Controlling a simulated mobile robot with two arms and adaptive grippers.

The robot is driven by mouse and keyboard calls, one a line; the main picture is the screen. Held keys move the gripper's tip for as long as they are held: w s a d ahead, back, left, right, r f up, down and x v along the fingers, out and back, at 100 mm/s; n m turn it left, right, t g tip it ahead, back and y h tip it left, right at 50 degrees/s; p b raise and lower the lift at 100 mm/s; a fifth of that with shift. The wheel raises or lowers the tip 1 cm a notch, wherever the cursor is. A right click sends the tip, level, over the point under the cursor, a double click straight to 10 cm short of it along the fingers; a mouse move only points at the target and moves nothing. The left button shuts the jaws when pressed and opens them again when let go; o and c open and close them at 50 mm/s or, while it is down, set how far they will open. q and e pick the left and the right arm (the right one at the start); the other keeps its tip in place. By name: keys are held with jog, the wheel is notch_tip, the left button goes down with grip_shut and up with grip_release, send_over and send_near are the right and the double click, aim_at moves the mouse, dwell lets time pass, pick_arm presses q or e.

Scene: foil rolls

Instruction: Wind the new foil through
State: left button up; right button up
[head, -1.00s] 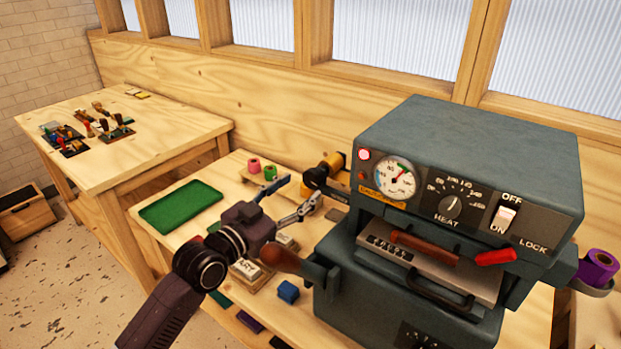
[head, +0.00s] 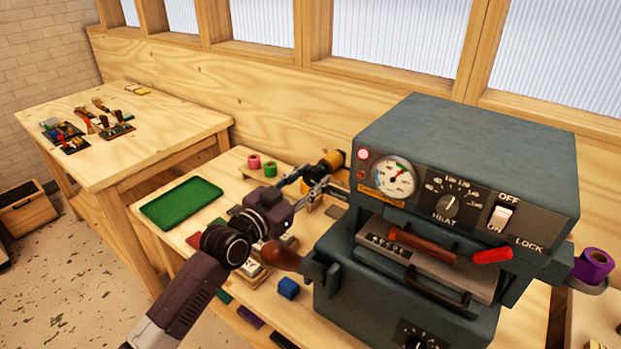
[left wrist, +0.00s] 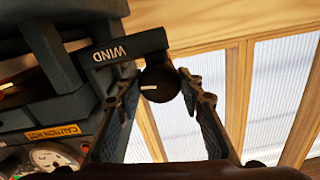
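The foil machine (head: 465,140) is a grey-green press with a heat dial, a gauge and an ON/OFF switch. A gold foil roll (head: 333,160) sits at its left side. A purple roll (head: 597,262) sits at its right. My left gripper (head: 305,178) reaches to the machine's left side, close to the gold roll. In the left wrist view, a dark round knob (left wrist: 158,84) beside the "WIND" label (left wrist: 112,53) lies between the fingers of my left gripper (left wrist: 160,80). The fingers are apart, one on each side; I cannot tell whether they touch it. My right gripper is not in view.
A second table (head: 150,150) with stamps is at the left.

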pick_arm(q)
jog(key=c, duration=0.5)
jog(key=shift+c, duration=0.2)
jog(key=shift+m, duration=0.3)
